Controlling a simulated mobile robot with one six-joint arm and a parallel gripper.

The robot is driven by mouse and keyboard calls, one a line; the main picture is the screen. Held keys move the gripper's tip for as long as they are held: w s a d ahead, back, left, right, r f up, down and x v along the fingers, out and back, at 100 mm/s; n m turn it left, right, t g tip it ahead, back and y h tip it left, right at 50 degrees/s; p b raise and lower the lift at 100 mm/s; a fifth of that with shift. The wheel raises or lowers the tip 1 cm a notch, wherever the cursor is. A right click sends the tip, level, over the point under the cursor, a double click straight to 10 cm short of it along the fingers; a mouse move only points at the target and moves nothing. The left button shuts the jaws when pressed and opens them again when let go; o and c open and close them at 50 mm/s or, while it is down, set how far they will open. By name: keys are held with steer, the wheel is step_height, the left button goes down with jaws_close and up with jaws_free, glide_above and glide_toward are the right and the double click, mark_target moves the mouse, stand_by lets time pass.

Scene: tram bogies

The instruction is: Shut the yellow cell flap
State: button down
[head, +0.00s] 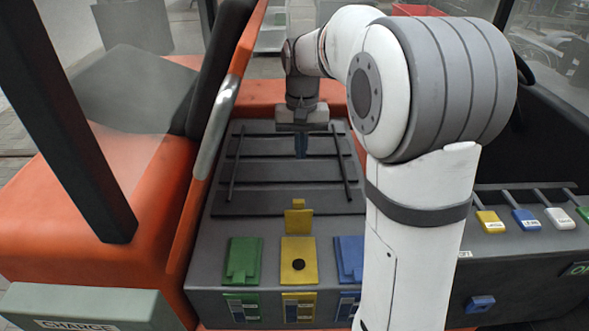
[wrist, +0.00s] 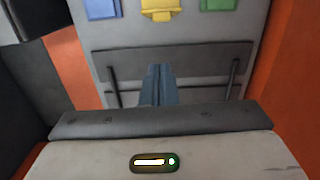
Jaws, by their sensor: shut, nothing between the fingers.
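The yellow cell flap (head: 298,217) stands raised at the back edge of the yellow cell plate (head: 299,254), whose dark round opening (head: 298,264) is uncovered. Yellow also shows at the top of the wrist view (wrist: 161,10), cut off by the picture edge; I cannot tell flap from plate there. My gripper (head: 301,153) points down above the dark slatted deck, behind the flap and apart from it. Its fingers are together and empty, as the wrist view also shows (wrist: 157,72).
A green flap (head: 243,260) and a blue flap (head: 349,257) lie down on either side; my arm partly hides the blue one. Two dark rails (head: 236,163) border the deck. An orange side panel with a grey handrail (head: 215,125) rises at left.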

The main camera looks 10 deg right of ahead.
step_height(320, 180, down, 11)
steer(key=s+p, duration=0.1)
steer(key=shift+s+a+p, duration=0.3)
steer(key=shift+s+a, duration=0.1)
steer(key=shift+s+r, duration=0.1)
stand_by(0.3)
